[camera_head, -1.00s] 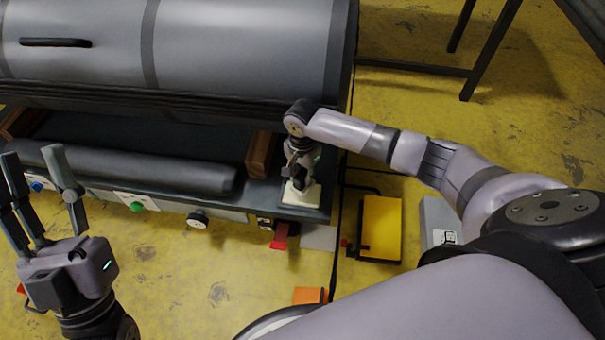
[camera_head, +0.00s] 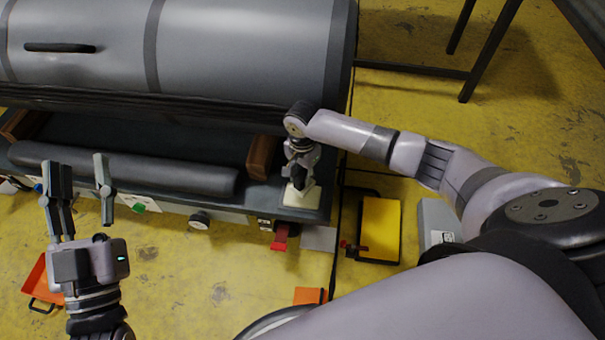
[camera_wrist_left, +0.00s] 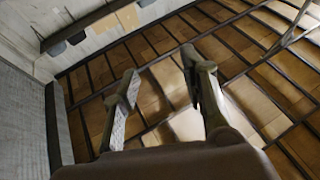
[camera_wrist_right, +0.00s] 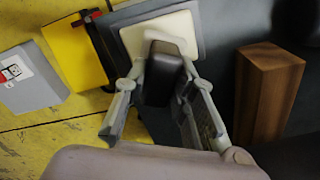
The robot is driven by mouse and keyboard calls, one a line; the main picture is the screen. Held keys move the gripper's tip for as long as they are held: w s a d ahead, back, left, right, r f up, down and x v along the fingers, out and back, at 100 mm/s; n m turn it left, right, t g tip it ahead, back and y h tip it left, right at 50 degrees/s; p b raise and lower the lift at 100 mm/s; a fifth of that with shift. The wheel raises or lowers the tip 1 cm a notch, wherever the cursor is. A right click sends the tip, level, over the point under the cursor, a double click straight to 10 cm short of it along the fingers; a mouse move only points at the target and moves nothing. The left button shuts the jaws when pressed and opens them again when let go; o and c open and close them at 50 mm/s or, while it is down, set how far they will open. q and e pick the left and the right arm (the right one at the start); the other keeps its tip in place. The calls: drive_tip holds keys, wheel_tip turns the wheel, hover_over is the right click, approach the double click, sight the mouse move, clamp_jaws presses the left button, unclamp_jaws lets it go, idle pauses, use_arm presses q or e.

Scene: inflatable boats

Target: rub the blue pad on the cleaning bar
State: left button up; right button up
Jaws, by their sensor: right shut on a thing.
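My right gripper (camera_head: 300,180) points down at the right front corner of the dark bench. In the right wrist view, the right gripper (camera_wrist_right: 163,75) is shut on a dark block-shaped handle (camera_wrist_right: 160,80) with a cream base (camera_wrist_right: 178,32). The base also shows in the head view (camera_head: 304,199), at the bench corner; its underside is hidden. I see no clearly blue pad surface. A long dark padded bar (camera_head: 125,170) lies along the bench, left of the right gripper; I cannot tell if it is the cleaning bar. My left gripper (camera_head: 78,165) is open and empty, in front of the bench's left part.
A brown wooden block (camera_head: 263,155) stands on the bench just left of my right gripper. A large grey cylinder (camera_head: 240,50) lies behind. On the yellow floor are a yellow case (camera_head: 381,225), a grey box (camera_head: 438,220) and an orange-red tray (camera_head: 42,280).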

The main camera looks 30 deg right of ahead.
drive_tip(key=shift+r+p, duration=0.4)
drive_tip(key=shift+p, duration=0.1)
drive_tip(key=shift+r+p, duration=0.3)
drive_tip(key=shift+p, duration=0.05)
drive_tip(key=shift+r+p, duration=0.3)
drive_tip(key=shift+p, duration=0.2)
use_arm(q)
wheel_tip(320, 180, down, 15)
drive_tip(key=a+g+y, duration=0.2)
drive_tip(key=g+y, duration=0.1)
drive_tip(key=g, duration=0.5)
drive_tip(key=shift+s+a+r+g+p, duration=0.2)
drive_tip(key=shift+s+g+p, duration=0.1)
drive_tip(key=shift+s+g, duration=0.1)
use_arm(e)
drive_tip(key=shift+r, duration=0.25)
